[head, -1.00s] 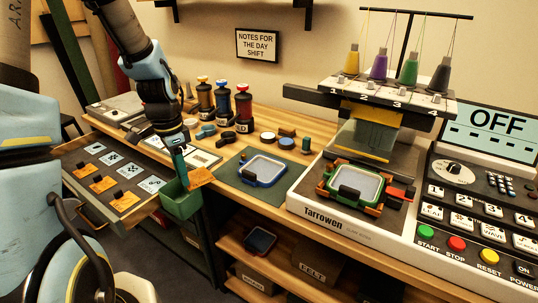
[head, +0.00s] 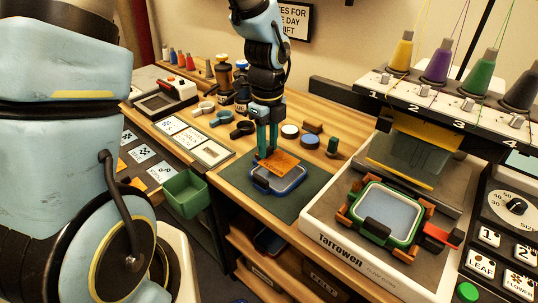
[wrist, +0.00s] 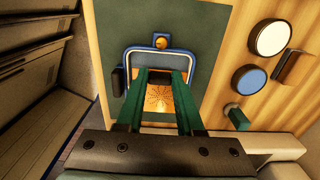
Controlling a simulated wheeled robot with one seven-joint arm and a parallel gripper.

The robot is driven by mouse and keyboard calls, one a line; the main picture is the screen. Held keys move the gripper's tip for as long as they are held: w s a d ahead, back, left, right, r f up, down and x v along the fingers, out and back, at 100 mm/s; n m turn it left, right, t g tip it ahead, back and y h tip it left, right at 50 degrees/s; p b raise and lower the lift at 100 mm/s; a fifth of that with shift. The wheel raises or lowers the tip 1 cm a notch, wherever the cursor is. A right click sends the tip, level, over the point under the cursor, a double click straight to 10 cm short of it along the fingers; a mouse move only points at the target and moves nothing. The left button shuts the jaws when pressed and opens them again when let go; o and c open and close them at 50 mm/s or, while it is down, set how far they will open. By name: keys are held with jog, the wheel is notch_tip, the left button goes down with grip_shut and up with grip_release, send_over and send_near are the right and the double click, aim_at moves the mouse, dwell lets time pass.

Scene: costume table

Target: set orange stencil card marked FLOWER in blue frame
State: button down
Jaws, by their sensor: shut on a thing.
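The orange stencil card (head: 281,160) is held by my gripper (head: 266,150), which is shut on it and points down. The card is above the blue frame (head: 279,184), which lies on a dark green mat (head: 298,203). The card hides part of the frame in the head view. I cannot tell whether card and frame touch.
The embroidery machine (head: 335,240) with a green hoop (head: 388,212) stands to the right. A green bin (head: 186,194) hangs at the table's front edge on the left.

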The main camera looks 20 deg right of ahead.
aim_at(268, 155)
jog(key=shift+f, duration=1.8)
jog(key=shift+f, duration=0.2)
jog(key=c, duration=0.5)
grip_release()
jog(key=shift+c, duration=0.2)
notch_tip(268, 155, up, 12)
jog(key=shift+a+r, duration=0.1)
jog(key=shift+r, duration=0.1)
